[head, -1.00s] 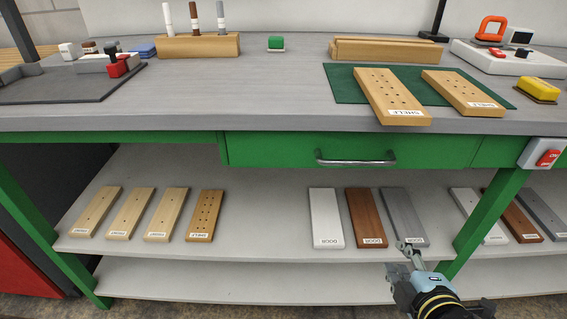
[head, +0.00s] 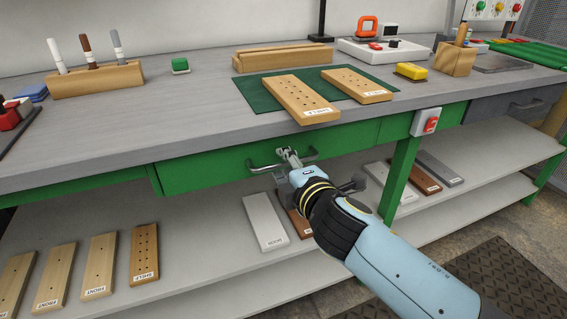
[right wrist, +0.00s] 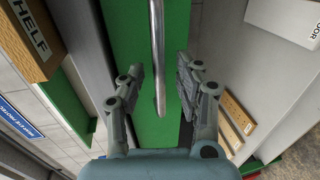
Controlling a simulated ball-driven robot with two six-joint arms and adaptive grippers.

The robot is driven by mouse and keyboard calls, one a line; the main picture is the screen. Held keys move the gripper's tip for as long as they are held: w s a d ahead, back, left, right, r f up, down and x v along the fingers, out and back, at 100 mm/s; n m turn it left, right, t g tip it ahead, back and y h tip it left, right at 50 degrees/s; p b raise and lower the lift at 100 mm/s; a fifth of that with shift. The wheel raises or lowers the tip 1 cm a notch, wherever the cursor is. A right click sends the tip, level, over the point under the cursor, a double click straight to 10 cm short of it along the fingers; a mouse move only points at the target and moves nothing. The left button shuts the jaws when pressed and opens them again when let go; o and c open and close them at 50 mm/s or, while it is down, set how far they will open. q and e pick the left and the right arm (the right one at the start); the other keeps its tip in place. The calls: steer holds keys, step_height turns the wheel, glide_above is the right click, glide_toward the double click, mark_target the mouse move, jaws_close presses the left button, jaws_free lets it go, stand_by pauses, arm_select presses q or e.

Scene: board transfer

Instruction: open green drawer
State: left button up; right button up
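The green drawer (head: 205,169) is under the front edge of the workbench and looks shut. Its metal bar handle (head: 262,168) runs along its front. My right gripper (head: 288,155) is at the handle, near the middle of the bar. In the right wrist view the handle (right wrist: 157,60) lies between the two spread fingers of the right gripper (right wrist: 160,80), nearer the left finger, with a gap on both sides. The drawer front (right wrist: 130,25) is behind it. My left gripper is not in view.
Two shelf boards (head: 298,98) lie on a green mat (head: 258,97) above the drawer, one at the bench edge. Several boards, including a white one (head: 264,222), lie on the lower shelf (head: 190,235).

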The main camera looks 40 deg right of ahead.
steer(key=shift+w+d, duration=0.15)
steer(key=shift+w, duration=0.35)
steer(key=shift+c, duration=0.2)
jaws_close()
steer(key=shift+f, duration=0.1)
